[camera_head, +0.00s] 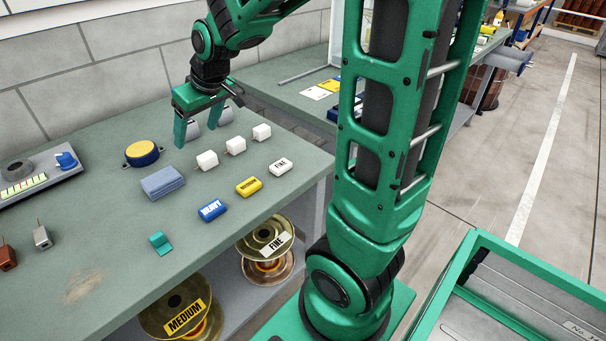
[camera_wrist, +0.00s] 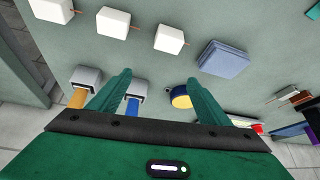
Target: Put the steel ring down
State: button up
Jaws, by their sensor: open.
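I cannot make out a steel ring for certain in either view. My gripper (camera_head: 208,124) is over the back of the green-grey bench (camera_head: 105,215), fingers spread and pointing down. A yellow disc with a dark blue side (camera_head: 143,152) lies left of the gripper, and in the wrist view the disc (camera_wrist: 181,97) shows beside the right finger. A dark grey round part (camera_head: 16,169) sits on the grey device at the bench's left end.
Two grey blocks (camera_wrist: 87,78) with orange and blue fronts are by the left finger. White blocks (camera_head: 207,160), a blue-grey stack (camera_head: 162,182), and blue (camera_head: 213,210), yellow (camera_head: 249,186) and white (camera_head: 280,167) labelled blocks stand nearer the front. Spools (camera_head: 182,308) are below.

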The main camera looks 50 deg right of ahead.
jog(key=s+d+m, duration=0.1)
jog(key=s+d, duration=0.1)
jog(key=s, duration=0.2)
jog(key=s+d+m+g+h, duration=0.1)
jog(key=s+d, duration=0.1)
jog(key=s, duration=0.2)
jog(key=s+d+m+g, duration=0.1)
jog(key=s+d, duration=0.1)
jog(key=s, duration=0.2)
jog(key=shift+s+d+f, duration=0.3)
jog(key=shift+s+f, duration=0.05)
jog(key=shift+f, duration=0.05)
jog(key=s+d+f+m+g, duration=0.1)
jog(key=s+m, duration=0.1)
jog(key=s, duration=0.7)
jog(key=s+d+f+m+g, duration=0.1)
jog(key=s+m+g, duration=0.1)
jog(key=s, duration=0.7)
jog(key=shift+s+d+m+g, duration=0.3)
jog(key=shift+m, duration=0.2)
